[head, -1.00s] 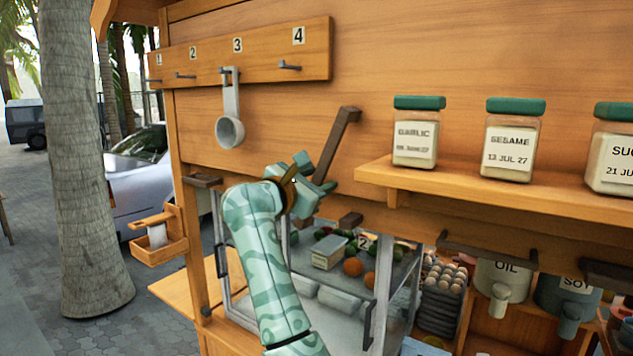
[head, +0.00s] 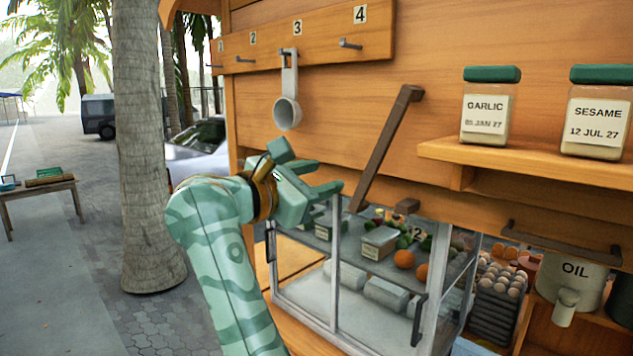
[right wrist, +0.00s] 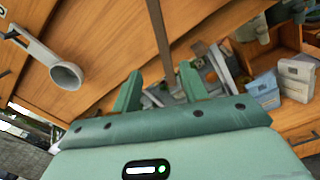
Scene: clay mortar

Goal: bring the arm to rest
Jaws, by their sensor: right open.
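My right arm rises from the bottom of the head view. Its gripper (head: 312,166) is open and empty in front of the wooden cart wall, above the glass case. The two green fingers (right wrist: 160,92) also show apart in the right wrist view, with nothing between them. A grey ladle (head: 288,105) hangs from the hook under number 3, up and left of the gripper; it shows at left in the right wrist view (right wrist: 62,72). My left gripper is in neither view.
A dark wooden bar (head: 385,148) slants just right of the gripper. The glass case (head: 335,300) holds vegetables and boxes. A shelf (head: 520,160) with a garlic jar (head: 486,108) and a sesame jar (head: 597,112) juts out at right. A palm trunk (head: 147,150) stands at left.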

